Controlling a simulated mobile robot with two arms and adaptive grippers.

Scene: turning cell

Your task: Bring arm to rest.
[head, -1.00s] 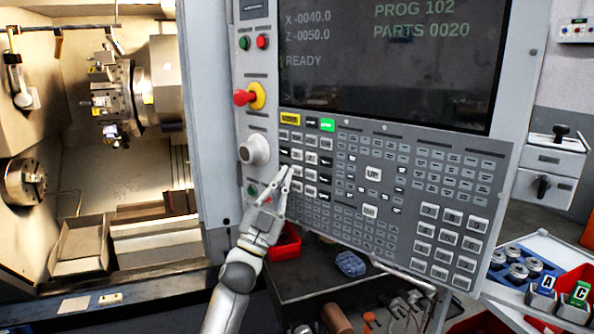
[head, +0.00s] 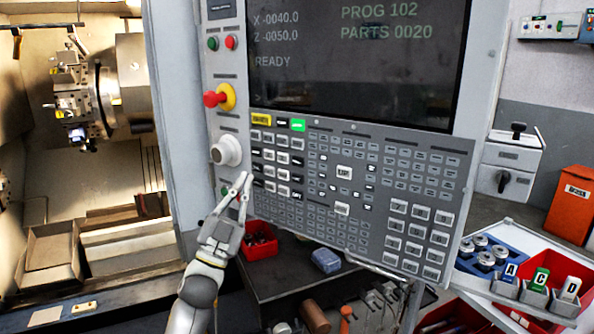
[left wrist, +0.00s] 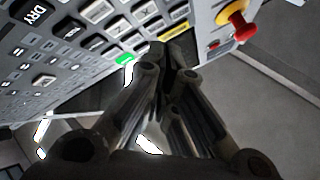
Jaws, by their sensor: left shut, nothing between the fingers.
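My left arm comes up from the bottom of the head view. Its gripper (head: 243,186) is shut and empty, with its fingertips in front of the lower left edge of the control panel (head: 330,185). I cannot tell whether the tips touch the panel. In the left wrist view the shut fingers (left wrist: 165,65) point at the panel, near the green lit key (left wrist: 125,60) and the yellow key (left wrist: 174,31). My right gripper is in neither view.
The open lathe enclosure (head: 100,215) is on the left. A red emergency stop (head: 218,97) juts from the panel. Below stand a dark cart (head: 275,277) with a red bin (head: 261,243) and a blue item (head: 326,260). A tray with several parts (head: 495,250) is at right.

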